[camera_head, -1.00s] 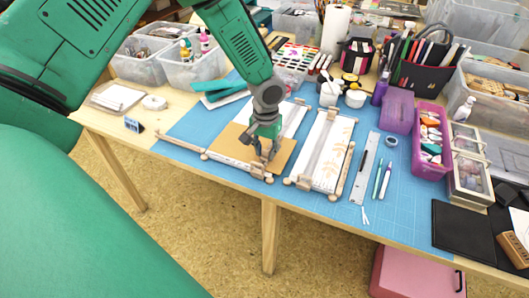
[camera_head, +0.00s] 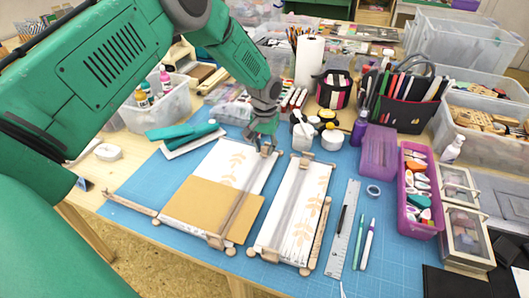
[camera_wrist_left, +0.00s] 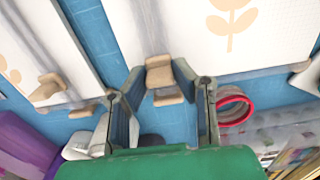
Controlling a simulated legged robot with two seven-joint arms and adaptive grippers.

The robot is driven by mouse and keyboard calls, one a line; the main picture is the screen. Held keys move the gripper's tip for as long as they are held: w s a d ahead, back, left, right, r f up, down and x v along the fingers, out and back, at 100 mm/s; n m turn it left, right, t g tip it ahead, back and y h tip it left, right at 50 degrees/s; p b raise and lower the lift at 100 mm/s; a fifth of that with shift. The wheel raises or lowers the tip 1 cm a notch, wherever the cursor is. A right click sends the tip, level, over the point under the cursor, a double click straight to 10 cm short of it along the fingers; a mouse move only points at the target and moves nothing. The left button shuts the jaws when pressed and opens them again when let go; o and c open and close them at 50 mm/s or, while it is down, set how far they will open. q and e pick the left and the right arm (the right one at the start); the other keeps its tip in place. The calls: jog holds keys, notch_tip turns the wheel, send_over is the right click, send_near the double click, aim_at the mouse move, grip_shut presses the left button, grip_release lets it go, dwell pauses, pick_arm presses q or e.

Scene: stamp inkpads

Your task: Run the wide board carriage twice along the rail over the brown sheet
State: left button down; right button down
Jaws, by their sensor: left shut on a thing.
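The wide board (camera_head: 208,168) lies on the blue mat, its near part covered by the brown sheet (camera_head: 195,208). Pale orange leaf prints show on its bare far part. A greyish rail (camera_head: 235,209) runs along the board's right side, from its far end to its near end. My left gripper (camera_head: 264,140) is at the far end of this rail, shut on the small wooden carriage (camera_wrist_left: 160,75). In the left wrist view, my gripper's fingers (camera_wrist_left: 165,98) stand on both sides of the wood. My right gripper is not in view.
A narrower board (camera_head: 312,195) with a similar rail lies to the right. A ruler (camera_head: 342,225) and pens lie beyond it. A teal stapler-like tool (camera_head: 185,131) lies behind the wide board. White and black pots (camera_head: 303,135) stand close right of my gripper.

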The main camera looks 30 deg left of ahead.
pick_arm(q)
jog(key=shift+w+a, duration=0.15)
jog(key=shift+w, duration=0.3)
jog(key=c, duration=1.3)
grip_release()
notch_tip(320, 180, up, 12)
jog(key=shift+f, duration=0.1)
